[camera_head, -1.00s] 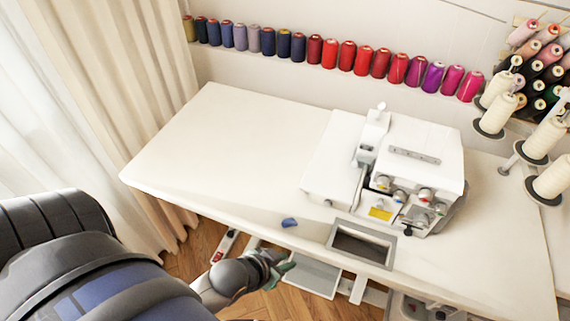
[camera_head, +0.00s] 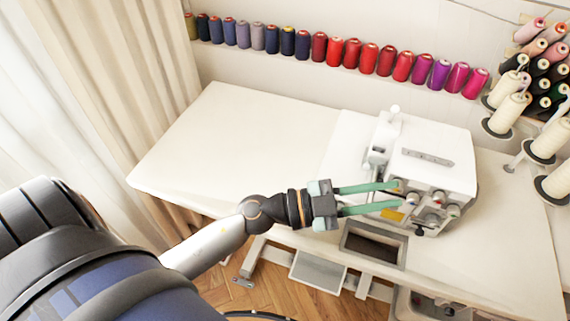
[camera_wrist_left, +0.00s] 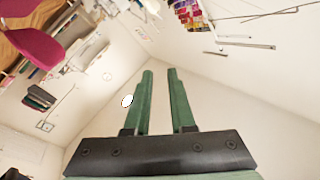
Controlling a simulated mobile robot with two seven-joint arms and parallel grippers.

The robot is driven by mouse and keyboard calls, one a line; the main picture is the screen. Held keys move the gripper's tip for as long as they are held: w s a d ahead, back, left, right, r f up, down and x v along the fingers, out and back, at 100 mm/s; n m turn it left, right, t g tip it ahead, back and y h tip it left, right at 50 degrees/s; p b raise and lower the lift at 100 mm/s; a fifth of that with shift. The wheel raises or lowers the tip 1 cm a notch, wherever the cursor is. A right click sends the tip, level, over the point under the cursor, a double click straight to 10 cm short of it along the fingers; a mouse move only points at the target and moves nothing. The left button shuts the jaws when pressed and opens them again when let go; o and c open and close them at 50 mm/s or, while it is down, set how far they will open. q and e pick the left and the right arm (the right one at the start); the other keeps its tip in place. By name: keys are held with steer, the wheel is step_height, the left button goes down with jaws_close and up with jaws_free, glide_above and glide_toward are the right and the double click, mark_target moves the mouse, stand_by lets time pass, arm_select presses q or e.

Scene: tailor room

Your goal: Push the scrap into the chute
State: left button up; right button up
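The chute (camera_head: 371,260) is a grey-rimmed rectangular opening in the white table's front part, just in front of the sewing machine. My left gripper (camera_head: 399,195) reaches in from the left over the table. Its two green fingers point right, apart and with nothing between them, beyond the chute's far rim and in front of the machine. The fingers also show apart in the left wrist view (camera_wrist_left: 160,72). The blue scrap is not visible now; my left gripper and wrist cover that part of the table. My right gripper is not in view.
The white sewing machine (camera_head: 432,150) stands close to the fingertips on the table (camera_head: 235,130). The left part of the table is clear. Thread spools (camera_head: 336,51) line the wall, and cream cones (camera_head: 507,114) stand at the right. Curtains hang at the left.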

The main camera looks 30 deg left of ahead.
arm_select(q)
steer(key=s+f+m+g+y, duration=0.3)
steer(key=f+m+g+y, duration=0.15)
steer(key=f+g, duration=0.5)
steer(key=a+f+n+y, duration=0.2)
steer(key=a+y, duration=0.1)
steer(key=a, duration=0.3)
steer(key=w+a+f+n+y, duration=0.1)
steer(key=a+f+n+y, duration=0.1)
steer(key=a, duration=0.4)
steer(key=a+f+n+y+p, duration=0.1)
steer(key=a+f+n+y, duration=0.1)
steer(key=a+f+y, duration=0.2)
steer(key=shift+w+a+y, duration=0.2)
steer(key=shift+a+y, duration=0.95)
steer(key=shift+y, duration=0.1)
step_height(320, 180, down, 6)
steer(key=shift+f+b, duration=0.1)
steer(key=shift+b, duration=0.7)
steer(key=shift+f, duration=0.25)
steer(key=shift+d, duration=0.2)
